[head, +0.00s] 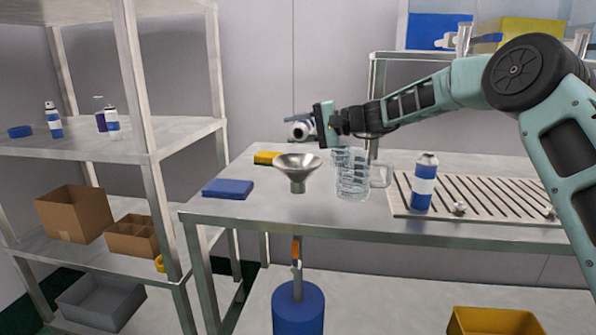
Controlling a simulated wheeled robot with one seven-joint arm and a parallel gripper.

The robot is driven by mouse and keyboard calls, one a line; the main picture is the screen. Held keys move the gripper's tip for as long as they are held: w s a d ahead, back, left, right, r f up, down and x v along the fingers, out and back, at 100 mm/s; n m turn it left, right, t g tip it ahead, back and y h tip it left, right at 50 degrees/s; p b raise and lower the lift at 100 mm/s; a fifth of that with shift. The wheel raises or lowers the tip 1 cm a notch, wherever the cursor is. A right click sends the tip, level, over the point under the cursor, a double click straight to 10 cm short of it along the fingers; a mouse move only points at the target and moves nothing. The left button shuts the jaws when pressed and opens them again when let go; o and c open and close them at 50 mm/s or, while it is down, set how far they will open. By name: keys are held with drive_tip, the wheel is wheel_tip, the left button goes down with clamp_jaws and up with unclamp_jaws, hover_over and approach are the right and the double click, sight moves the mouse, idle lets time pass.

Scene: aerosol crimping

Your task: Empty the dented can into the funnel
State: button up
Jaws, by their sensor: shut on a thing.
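My gripper (318,127) is above the bench, just up and right of the metal funnel (297,163). It is shut on a small white and dark can (299,131), which lies tilted on its side, one end turned toward the camera. The can is above the funnel and apart from it. Part of the can is hidden by the gripper, and I see no dent at this size. The funnel stands upright with its wide mouth up. I cannot see any liquid running from the can.
A clear glass jug (351,178) stands right of the funnel. A blue and white can (424,182) stands on the slatted drain board (480,198). A blue pad (228,188) and a yellow pad (266,158) lie left. A shelf rack (150,165) with cans and boxes stands further left.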

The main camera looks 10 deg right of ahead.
drive_tip(key=shift+r+m+p, duration=0.55)
drive_tip(key=shift+m+p, duration=0.05)
drive_tip(key=shift+p, duration=1.05)
drive_tip(key=shift+r+m+p, duration=0.15)
drive_tip(key=shift+m+p, duration=0.35)
drive_tip(key=shift+p, duration=0.65)
drive_tip(key=shift+g+p, duration=0.35)
drive_tip(key=shift+g, duration=0.05)
drive_tip(key=shift+m, duration=0.3)
drive_tip(key=r+m+p, duration=0.1)
drive_tip(key=p, duration=0.2)
drive_tip(key=shift+s+y, duration=0.1)
drive_tip(key=shift+y, duration=0.2)
drive_tip(key=m+p, duration=0.1)
drive_tip(key=p, duration=0.1)
drive_tip(key=shift+s+r+p, duration=0.1)
drive_tip(key=shift+r+p, duration=0.2)
drive_tip(key=shift+r, duration=0.1)
drive_tip(key=shift+a+m+g+p, duration=0.1)
drive_tip(key=shift+m+g+p, duration=0.2)
drive_tip(key=shift+m, duration=0.1)
drive_tip(key=shift+f, duration=0.1)
